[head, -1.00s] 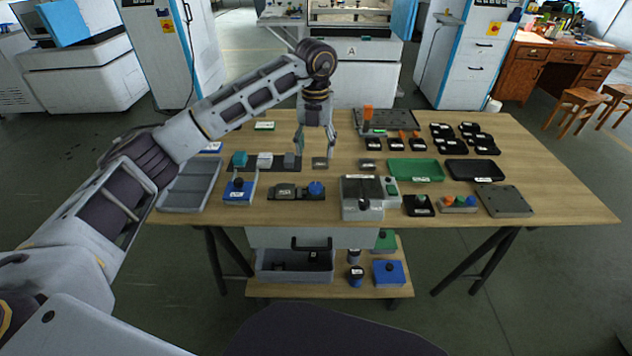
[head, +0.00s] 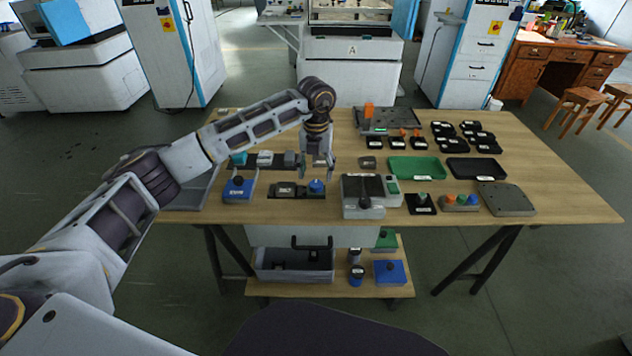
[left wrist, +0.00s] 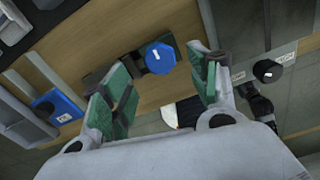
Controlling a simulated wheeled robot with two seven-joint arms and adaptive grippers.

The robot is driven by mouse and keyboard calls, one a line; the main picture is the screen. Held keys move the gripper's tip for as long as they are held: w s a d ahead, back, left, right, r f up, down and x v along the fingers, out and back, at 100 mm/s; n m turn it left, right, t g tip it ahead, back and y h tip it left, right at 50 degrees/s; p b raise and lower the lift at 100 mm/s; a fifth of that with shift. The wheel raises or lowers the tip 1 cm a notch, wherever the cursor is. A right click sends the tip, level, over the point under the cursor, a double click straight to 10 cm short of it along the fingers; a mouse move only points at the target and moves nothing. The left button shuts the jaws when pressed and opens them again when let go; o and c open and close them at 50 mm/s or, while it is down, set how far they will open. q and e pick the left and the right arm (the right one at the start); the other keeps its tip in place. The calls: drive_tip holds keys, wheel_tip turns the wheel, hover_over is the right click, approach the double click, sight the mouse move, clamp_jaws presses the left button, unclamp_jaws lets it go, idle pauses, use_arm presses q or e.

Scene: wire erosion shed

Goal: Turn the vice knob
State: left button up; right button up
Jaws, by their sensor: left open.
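The vice (head: 285,191) is a small dark block on the front part of the table. Its blue knob (head: 317,187) sits at its right end. In the left wrist view the knob (left wrist: 160,57) is a blue eight-sided disc, framed between the green-padded fingers and apart from both. My left gripper (head: 317,172) points down, open and empty, just above and behind the knob in the head view. The gap to the knob is hard to judge. My right gripper is not in view.
A grey machine block (head: 362,203) stands close to the right of the knob. A blue box with a dark knob (head: 239,190) stands to the left. Green (head: 418,167) and black trays lie at right. The table's front edge is close.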

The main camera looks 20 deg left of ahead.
sight(316, 183)
use_arm(q)
drive_tip(key=shift+f, duration=2.4)
drive_tip(key=shift+c, duration=0.2)
drive_tip(key=c, duration=1)
